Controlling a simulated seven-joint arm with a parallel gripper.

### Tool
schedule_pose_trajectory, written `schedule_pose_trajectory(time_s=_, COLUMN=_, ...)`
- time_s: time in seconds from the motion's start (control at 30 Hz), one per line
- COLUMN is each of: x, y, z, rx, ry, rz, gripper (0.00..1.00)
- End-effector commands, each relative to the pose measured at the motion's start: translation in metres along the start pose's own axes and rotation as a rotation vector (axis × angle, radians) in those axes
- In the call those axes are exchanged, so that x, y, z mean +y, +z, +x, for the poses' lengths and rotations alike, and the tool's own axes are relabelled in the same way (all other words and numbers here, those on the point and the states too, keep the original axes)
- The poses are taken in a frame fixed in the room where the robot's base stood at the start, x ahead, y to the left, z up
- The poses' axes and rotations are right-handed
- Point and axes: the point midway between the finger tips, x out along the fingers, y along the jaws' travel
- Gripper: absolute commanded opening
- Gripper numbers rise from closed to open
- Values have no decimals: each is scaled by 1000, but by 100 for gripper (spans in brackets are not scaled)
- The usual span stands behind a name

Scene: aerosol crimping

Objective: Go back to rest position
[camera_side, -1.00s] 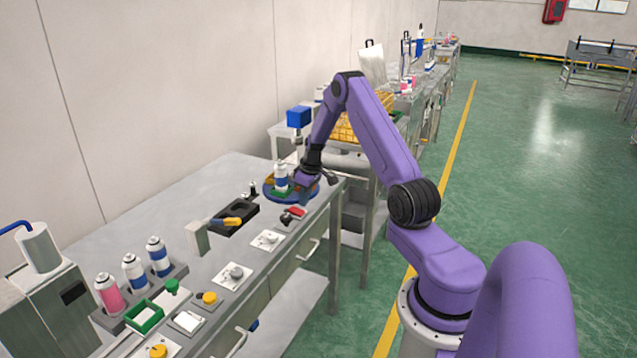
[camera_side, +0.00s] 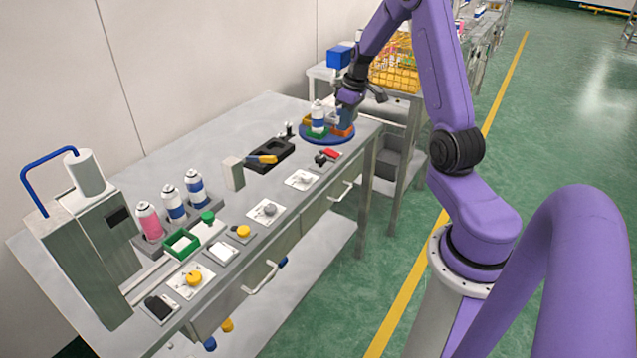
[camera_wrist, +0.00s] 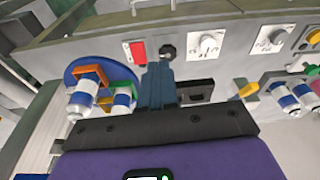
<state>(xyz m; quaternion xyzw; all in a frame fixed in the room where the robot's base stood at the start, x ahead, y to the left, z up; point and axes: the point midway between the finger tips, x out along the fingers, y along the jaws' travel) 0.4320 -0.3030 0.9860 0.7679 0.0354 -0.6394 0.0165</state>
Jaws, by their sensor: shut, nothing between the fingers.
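My gripper (camera_side: 345,112) is above the right side of the blue round turntable (camera_side: 313,140) in the side view. In the wrist view its dark blue fingers (camera_wrist: 158,84) are together with nothing between them. A white-and-blue can (camera_side: 317,116) stands at the green holder on the turntable. An orange holder (camera_side: 342,132) is beside it, partly under my gripper. The wrist view shows two cans to the left of the fingers, one at the orange holder (camera_wrist: 90,78) and one at the green holder (camera_wrist: 122,86). They look apart from my fingers.
A black fixture (camera_side: 270,155) with a yellow handle, a rack of cans (camera_side: 172,205), and several knobs and switches occupy the bench. A grey machine (camera_side: 90,250) stands at the left end. A yellow basket (camera_side: 395,68) is behind. The bench's back strip is clear.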

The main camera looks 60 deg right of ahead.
Motion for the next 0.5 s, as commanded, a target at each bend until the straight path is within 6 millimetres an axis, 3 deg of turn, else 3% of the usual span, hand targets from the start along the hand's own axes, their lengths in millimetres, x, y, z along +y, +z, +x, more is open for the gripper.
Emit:
schedule_pose_trajectory(time_s=0.1, x=-57, y=-18, z=-11, rx=-12, ry=-25, rz=-95, gripper=0)
schedule_pose_trajectory(time_s=0.23, x=-117, y=-25, z=-23, rx=-31, ry=-49, rz=-189, gripper=0)
schedule_pose_trajectory(time_s=0.5, x=-230, y=-5, z=-49, rx=-70, ry=-86, rz=-381, gripper=0)
